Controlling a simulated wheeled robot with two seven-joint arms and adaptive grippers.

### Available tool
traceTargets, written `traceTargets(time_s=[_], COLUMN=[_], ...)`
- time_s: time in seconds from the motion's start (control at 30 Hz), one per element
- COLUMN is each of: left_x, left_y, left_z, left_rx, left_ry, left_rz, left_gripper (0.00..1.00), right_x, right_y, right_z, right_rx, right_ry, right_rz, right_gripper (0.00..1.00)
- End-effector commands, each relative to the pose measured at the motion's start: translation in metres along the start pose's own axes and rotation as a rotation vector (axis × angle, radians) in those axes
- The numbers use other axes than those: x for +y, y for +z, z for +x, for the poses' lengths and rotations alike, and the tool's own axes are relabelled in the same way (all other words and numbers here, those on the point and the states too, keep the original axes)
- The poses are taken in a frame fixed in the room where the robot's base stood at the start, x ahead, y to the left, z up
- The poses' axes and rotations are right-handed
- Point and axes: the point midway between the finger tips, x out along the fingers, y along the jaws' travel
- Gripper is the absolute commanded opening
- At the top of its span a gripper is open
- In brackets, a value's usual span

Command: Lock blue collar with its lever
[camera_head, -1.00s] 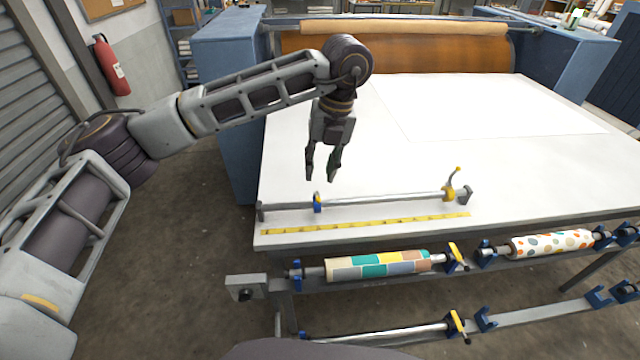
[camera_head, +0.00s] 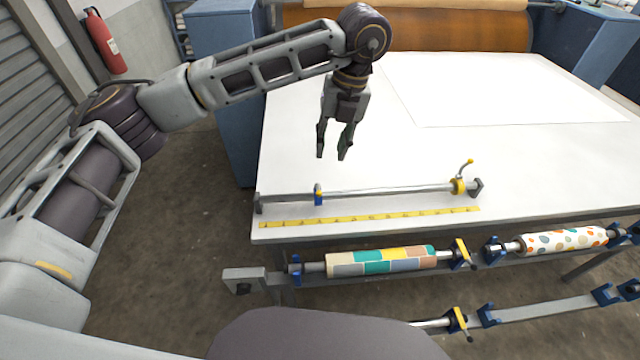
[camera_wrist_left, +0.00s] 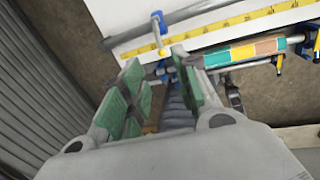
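The blue collar (camera_head: 318,197) sits around a steel bar (camera_head: 390,190) near its left end, above the white table. A small yellow spot shows at its top. In the left wrist view the blue collar (camera_wrist_left: 157,20) has a short lever (camera_wrist_left: 160,46) with a yellow tip; whether it is locked I cannot tell. A yellow collar (camera_head: 459,187) with a raised lever sits near the bar's right end. My left gripper (camera_head: 333,156) is open and empty, in the air above and beyond the blue collar. My right gripper is not in view.
A yellow ruler strip (camera_head: 370,217) lies along the table's front edge. Below it, a patterned roll (camera_head: 381,262) and a dotted roll (camera_head: 565,242) rest in blue brackets. The white table (camera_head: 310,120) is clear behind the bar, with a large sheet (camera_head: 500,90) farther back.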

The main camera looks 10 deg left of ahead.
Motion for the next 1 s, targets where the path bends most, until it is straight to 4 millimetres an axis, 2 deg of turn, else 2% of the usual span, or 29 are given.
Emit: traceTargets(time_s=[0.17, 0.37, 1.0], left_x=[0.000, 0.001, 0.001], left_y=[0.000, 0.000, 0.000], left_z=[0.007, 0.025, 0.107], left_rx=[0.001, 0.003, 0.002], left_ry=[0.000, 0.002, 0.001], left_rz=[0.000, -0.001, -0.001], left_gripper=[0.31, 0.31, 0.31], right_x=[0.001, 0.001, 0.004], right_y=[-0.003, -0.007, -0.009], right_z=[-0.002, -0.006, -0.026], right_rx=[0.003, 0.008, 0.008], right_ry=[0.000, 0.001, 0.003], right_rz=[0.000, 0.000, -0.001], right_gripper=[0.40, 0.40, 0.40])
